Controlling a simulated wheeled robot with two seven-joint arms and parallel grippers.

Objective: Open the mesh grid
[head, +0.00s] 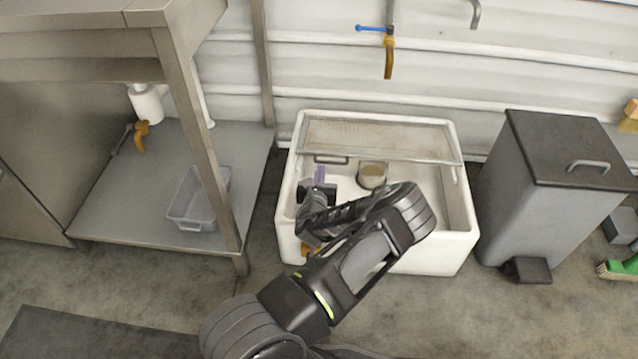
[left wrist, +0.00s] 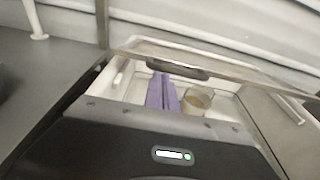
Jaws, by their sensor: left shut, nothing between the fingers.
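The white hopper box (head: 452,252) stands on the floor against the wall. The mesh grid (head: 390,138) spans the back part of its opening in the head view, with a dark handle (head: 331,160) on its front edge. In the left wrist view the grid (left wrist: 235,67) looks tilted, and its handle (left wrist: 178,69) is just beyond the fingertips. My left gripper (head: 319,173) is shut and empty, its purple fingers (left wrist: 161,90) close below the handle; I cannot tell whether they touch it. My forearm hides part of the box's front. My right gripper is out of view.
A round beige-filled container (head: 372,175) sits inside the hopper. A grey pedal bin (head: 545,190) stands right of it. A metal table with a lower shelf (head: 110,215) and a grey tray (head: 198,212) is on the left. A tap (head: 389,55) hangs above.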

